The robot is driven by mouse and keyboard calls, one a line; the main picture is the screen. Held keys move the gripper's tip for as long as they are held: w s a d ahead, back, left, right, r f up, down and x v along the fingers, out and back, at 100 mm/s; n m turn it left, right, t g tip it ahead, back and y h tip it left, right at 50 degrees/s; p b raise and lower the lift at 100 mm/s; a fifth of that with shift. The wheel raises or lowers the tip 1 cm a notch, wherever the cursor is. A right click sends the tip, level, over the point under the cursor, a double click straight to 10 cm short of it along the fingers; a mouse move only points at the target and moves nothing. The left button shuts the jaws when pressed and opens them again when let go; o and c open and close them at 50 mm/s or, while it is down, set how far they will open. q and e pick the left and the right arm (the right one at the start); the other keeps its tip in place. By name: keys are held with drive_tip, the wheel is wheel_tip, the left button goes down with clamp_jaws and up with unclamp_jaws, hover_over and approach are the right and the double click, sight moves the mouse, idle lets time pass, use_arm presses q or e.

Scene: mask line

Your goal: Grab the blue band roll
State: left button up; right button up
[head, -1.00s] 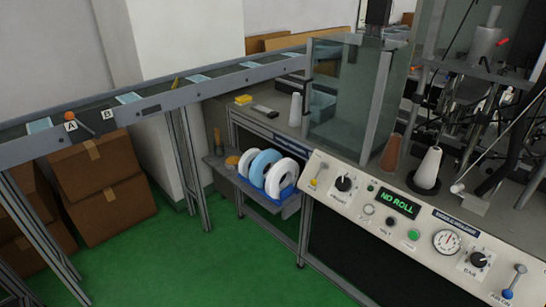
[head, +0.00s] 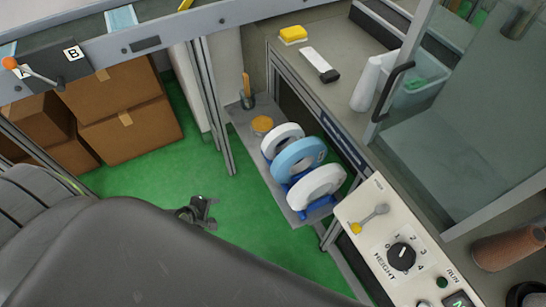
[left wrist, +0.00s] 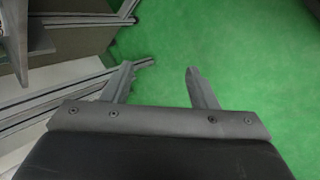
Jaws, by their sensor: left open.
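The blue band roll (head: 300,158) stands upright between two white rolls, the far one (head: 282,140) and the near one (head: 316,192), in a blue holder (head: 300,213) on a low grey shelf. My left gripper (head: 212,213) is to the left of the shelf, above the green floor, apart from the rolls. In the left wrist view its two fingers (left wrist: 160,82) are spread with nothing between them. The rolls do not show in the left wrist view. My right gripper is not in view.
A conveyor (head: 150,35) with metal legs crosses the back left. Cardboard boxes (head: 125,110) sit under it. The machine panel with a height knob (head: 401,256) is right of the shelf. The floor left of the shelf is clear.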

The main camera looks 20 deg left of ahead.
use_arm(q)
drive_tip(key=w+d+r+n+t+h, duration=0.25)
drive_tip(key=w+r+n, duration=0.3)
drive_tip(key=r, duration=0.45)
drive_tip(key=n+t+h, duration=0.1)
drive_tip(key=n+h, duration=0.3)
drive_tip(key=h, duration=0.1)
approach(281, 156)
drive_tip(key=x, duration=0.8)
drive_tip(key=shift+w+d, duration=0.15)
drive_tip(key=shift+y, duration=0.25)
drive_tip(key=shift+d+x, duration=0.25)
drive_tip(key=shift+x, duration=2.85)
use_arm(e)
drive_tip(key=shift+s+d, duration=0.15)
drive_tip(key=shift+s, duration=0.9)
use_arm(q)
drive_tip(key=shift+s, duration=0.25)
clamp_jaws()
